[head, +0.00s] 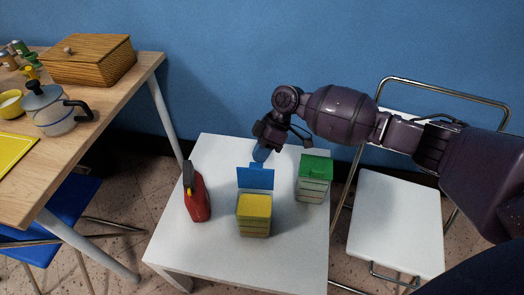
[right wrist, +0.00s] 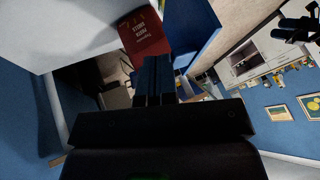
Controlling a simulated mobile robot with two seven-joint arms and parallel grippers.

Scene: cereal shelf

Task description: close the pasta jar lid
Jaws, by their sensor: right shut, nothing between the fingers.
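The body under the blue lid is mostly hidden. My left gripper is not in view.
A red container (head: 197,198) with a raised dark lid stands left; a green-lidded jar (head: 314,178) stands right. The white table (head: 215,258) is clear in front.

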